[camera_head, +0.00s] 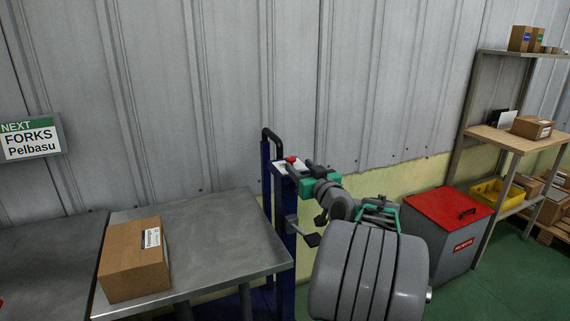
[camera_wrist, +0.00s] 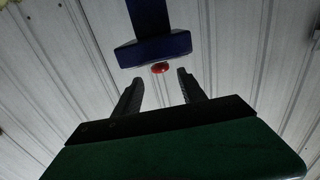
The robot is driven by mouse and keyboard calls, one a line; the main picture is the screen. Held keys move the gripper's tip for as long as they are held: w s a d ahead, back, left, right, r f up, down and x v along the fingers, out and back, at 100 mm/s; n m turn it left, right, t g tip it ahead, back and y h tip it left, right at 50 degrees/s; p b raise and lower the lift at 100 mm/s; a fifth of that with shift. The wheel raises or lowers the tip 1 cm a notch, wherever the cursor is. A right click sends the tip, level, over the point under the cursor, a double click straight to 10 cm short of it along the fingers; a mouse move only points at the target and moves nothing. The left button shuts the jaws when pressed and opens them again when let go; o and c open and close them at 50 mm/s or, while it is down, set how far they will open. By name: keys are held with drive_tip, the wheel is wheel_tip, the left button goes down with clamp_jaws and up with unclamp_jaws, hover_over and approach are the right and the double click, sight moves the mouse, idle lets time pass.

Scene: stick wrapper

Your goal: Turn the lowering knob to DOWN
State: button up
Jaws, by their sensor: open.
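A small red knob (camera_head: 291,159) shows at the top of a blue upright lifter (camera_head: 283,215), beside a white plate. In the wrist view the red knob (camera_wrist: 160,68) lies just beyond the fingertips, roughly centred between them, under the end of a dark blue part (camera_wrist: 150,48). My gripper (camera_head: 300,168) is at the lifter's top, close to the knob at its right. In the wrist view my gripper (camera_wrist: 160,77) is open, with nothing between its two dark fingers. Contact with the knob does not show. No DOWN mark is readable, so the knob's setting cannot be told.
A cardboard box (camera_head: 133,260) sits on a metal table (camera_head: 205,235) left of the lifter. A black handle (camera_head: 270,135) rises behind the lifter's top. A grey bin with a red lid (camera_head: 449,207) and shelves (camera_head: 520,138) stand at right. A corrugated wall is behind.

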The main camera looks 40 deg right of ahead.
sight(293, 160)
drive_tip(key=x, duration=0.7)
drive_tip(key=shift+p, duration=0.35)
clamp_jaws()
